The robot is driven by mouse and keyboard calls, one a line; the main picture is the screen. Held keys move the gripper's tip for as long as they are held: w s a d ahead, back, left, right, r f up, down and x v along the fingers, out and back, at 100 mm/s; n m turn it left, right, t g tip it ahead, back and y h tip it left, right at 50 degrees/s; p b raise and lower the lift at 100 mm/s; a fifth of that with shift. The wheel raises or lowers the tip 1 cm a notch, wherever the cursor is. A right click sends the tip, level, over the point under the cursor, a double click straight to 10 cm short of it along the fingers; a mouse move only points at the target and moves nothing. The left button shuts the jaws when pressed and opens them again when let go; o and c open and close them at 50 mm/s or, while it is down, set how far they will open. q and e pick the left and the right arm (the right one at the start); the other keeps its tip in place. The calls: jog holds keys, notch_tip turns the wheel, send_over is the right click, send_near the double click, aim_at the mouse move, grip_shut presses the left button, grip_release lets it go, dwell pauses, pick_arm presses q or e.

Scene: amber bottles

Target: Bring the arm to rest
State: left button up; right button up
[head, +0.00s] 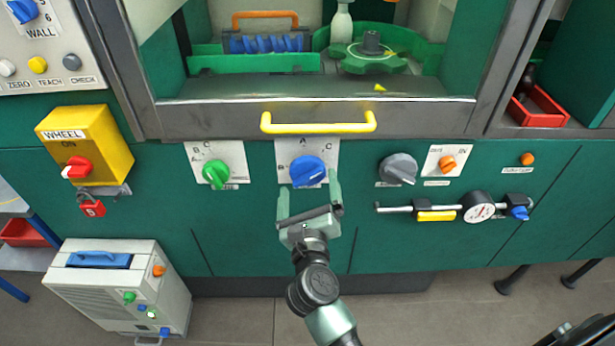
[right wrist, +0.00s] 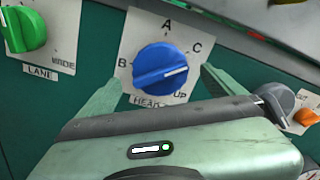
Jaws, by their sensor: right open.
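My right gripper (head: 309,182) is in front of the green panel, open and empty. Its two fingers stand apart at the left and right of a blue knob (head: 308,171) on a white plate marked A, B and C. In the right wrist view the same knob (right wrist: 162,72) shows just beyond the fingertips (right wrist: 163,80), with a visible gap on each side. Its white mark points right and slightly up, between C and UP. I cannot tell how far the fingertips reach along the knob. My left gripper is not in view.
A yellow handle (head: 318,123) juts out above the knob. A green knob (head: 216,173) is to the left; a grey knob (head: 398,169) and a dial gauge (head: 478,208) are to the right. A white box (head: 122,290) stands on the floor at left. Floor below is mostly clear.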

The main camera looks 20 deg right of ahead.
jog(key=shift+v, duration=1.3)
jog(key=shift+f, duration=0.1)
jog(key=s+a+f+n+g+y, duration=0.1)
jog(key=a+f+n+y, duration=0.15)
jog(key=f+n, duration=0.7)
jog(key=s+a+f+n+g+y, duration=0.1)
jog(key=a+f+n+y, duration=0.15)
jog(key=f+n, duration=0.65)
jog(key=s+f+n+g+y, duration=0.1)
jog(key=s+f+n, duration=0.15)
jog(key=f, duration=0.35)
jog(key=s+f+n+g+y, duration=0.1)
jog(key=s+f+g, duration=0.1)
jog(key=s+f, duration=0.35)
jog(key=s+f+n+g, duration=0.1)
jog(key=s+f+n, duration=0.1)
jog(key=f, duration=0.6)
jog(key=s+d+f+n+g, duration=0.3)
jog(key=s+f, duration=0.3)
jog(key=s, duration=0.4)
jog(key=s+d+f+n+g+h, duration=0.1)
jog(key=s+d+f+n+g, duration=0.3)
jog(key=s, duration=0.7)
jog(key=s+d+f+n+g+h+p, duration=0.1)
jog(key=s+d+f+n+g, duration=0.2)
jog(key=s+f, duration=0.6)
jog(key=s+d+n, duration=0.2)
jog(key=d, duration=0.1)
jog(key=shift+d, duration=0.25)
